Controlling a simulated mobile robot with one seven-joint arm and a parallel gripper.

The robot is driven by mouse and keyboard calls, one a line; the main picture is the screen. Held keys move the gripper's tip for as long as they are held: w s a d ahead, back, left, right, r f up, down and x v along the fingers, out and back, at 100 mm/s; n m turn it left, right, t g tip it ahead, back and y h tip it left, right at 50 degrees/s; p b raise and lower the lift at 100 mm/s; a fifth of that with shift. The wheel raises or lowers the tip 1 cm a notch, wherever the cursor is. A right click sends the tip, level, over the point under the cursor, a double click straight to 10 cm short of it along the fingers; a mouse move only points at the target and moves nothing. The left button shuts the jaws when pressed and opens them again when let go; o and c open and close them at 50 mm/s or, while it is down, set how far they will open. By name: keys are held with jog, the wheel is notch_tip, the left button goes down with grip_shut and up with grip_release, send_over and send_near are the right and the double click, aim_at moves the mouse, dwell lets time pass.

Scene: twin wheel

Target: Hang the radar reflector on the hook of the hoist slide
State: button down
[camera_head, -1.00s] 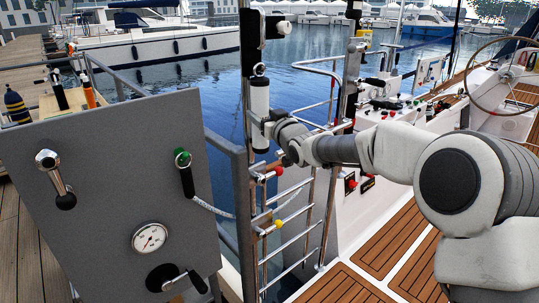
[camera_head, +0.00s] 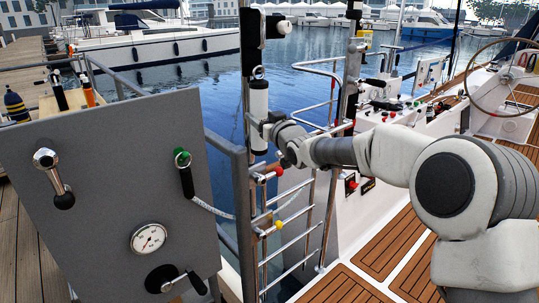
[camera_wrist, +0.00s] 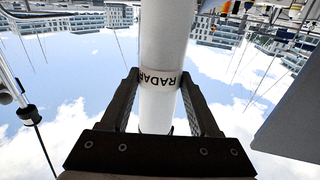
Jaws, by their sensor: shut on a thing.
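The radar reflector (camera_head: 259,100) is a white upright cylinder with a dark lower end and a metal ring on top. In the wrist view the white tube (camera_wrist: 163,45), with a "RADAR" label, passes between my two fingers. My gripper (camera_head: 261,126) is shut on its lower-middle part. The hoist slide (camera_head: 251,30) is a dark block on the upright mast, directly above the reflector in the head view. The ring is just below the slide. The hook is too small and dark to make out, and I cannot tell whether the ring touches it.
A grey panel (camera_head: 110,190) with levers and a gauge (camera_head: 149,238) stands at the left. A metal rail and ladder (camera_head: 290,225) with red and yellow knobs are below my gripper. A boat deck (camera_head: 375,250) lies at the right. Open water is behind the reflector.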

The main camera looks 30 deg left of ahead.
jog(key=shift+c, duration=0.2)
grip_release()
jog(key=v, duration=1.7)
jog(key=shift+s+d, duration=0.15)
jog(key=shift+d, duration=0.05)
